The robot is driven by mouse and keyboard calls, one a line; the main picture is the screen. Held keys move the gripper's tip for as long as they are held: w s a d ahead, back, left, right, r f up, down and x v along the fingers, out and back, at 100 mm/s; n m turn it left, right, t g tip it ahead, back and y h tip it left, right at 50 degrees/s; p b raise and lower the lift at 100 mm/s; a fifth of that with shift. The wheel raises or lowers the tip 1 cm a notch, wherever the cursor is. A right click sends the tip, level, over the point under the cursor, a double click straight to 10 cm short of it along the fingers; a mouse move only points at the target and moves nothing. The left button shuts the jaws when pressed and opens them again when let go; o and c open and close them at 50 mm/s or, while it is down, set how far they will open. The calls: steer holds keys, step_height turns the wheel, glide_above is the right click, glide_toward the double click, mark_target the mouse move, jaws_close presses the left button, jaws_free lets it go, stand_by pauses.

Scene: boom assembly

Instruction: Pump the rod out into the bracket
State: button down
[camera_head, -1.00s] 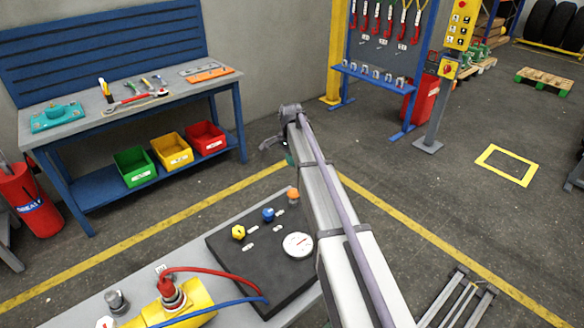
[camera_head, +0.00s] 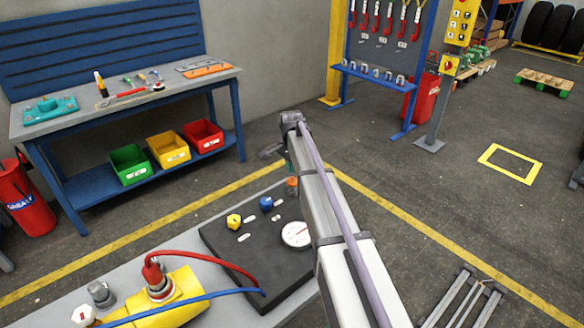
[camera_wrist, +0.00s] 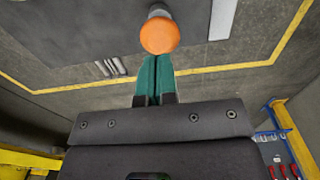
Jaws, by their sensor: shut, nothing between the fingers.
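A black panel (camera_head: 222,248) carries a yellow knob (camera_head: 234,221), a blue knob (camera_head: 266,203), an orange knob (camera_head: 292,182) and a round white gauge (camera_head: 296,234). In the wrist view, my gripper's teal fingers (camera_wrist: 154,68) are shut and empty. Their tips lie right at the rounded orange knob (camera_wrist: 160,36); I cannot tell whether they touch it. In the head view, my arm mostly hides the gripper. A yellow cylinder (camera_head: 180,298) lies at lower left, with a red hose (camera_head: 200,256) and a blue hose (camera_head: 205,295) running to the panel. I cannot make out the rod or bracket clearly.
The panel and cylinder rest on a grey bench (camera_head: 60,308). Behind stands a blue workbench (camera_head: 75,130) with tools and coloured bins. A fire extinguisher (camera_head: 27,203) stands at left. Open floor (camera_head: 420,185) lies to the right, with a metal frame (camera_head: 465,300) at lower right.

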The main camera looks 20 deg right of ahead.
mark_target(293, 180)
step_height(293, 180, down, 3)
steer(key=shift+f+b, duration=0.2)
steer(key=shift+b, duration=0.7)
step_height(293, 180, down, 3)
steer(key=b, duration=0.3)
steer(key=shift+s, duration=0.1)
steer(key=shift+r, duration=0.2)
steer(key=shift+s, duration=0.1)
step_height(293, 180, up, 14)
steer(key=p, duration=1.4)
steer(key=shift+r+p, duration=0.15)
steer(key=shift+p, duration=0.2)
steer(key=shift+a, duration=0.1)
